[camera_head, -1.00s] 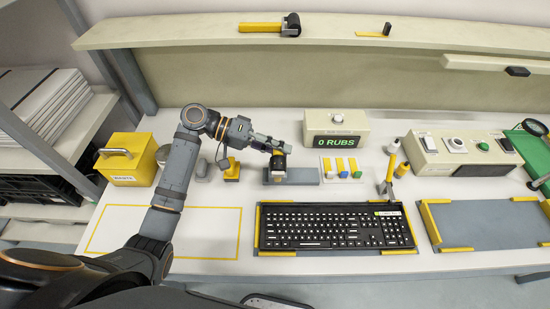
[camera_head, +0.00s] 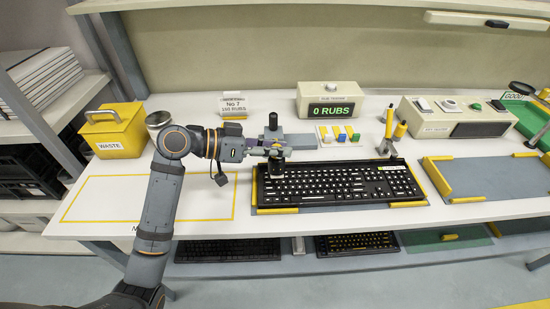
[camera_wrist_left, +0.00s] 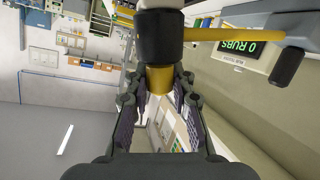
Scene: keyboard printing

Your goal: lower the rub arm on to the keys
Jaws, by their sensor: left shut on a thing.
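The keyboard (camera_head: 340,184) with black keys and white legends lies on a yellow-edged mat at the bench middle. My left gripper (camera_head: 278,147) is above its left back corner, shut on the rub arm's black-and-yellow upright part. In the left wrist view the yellow part (camera_wrist_left: 160,78) sits between the fingers under a black cylinder (camera_wrist_left: 160,35), with a yellow bar (camera_wrist_left: 205,34) running right.
The counter (camera_head: 331,102) reads 0 RUBS behind the keyboard. Small coloured blocks (camera_head: 340,137) and yellow-handled tools (camera_head: 389,130) stand behind it. A yellow waste box (camera_head: 113,135) is at the left.

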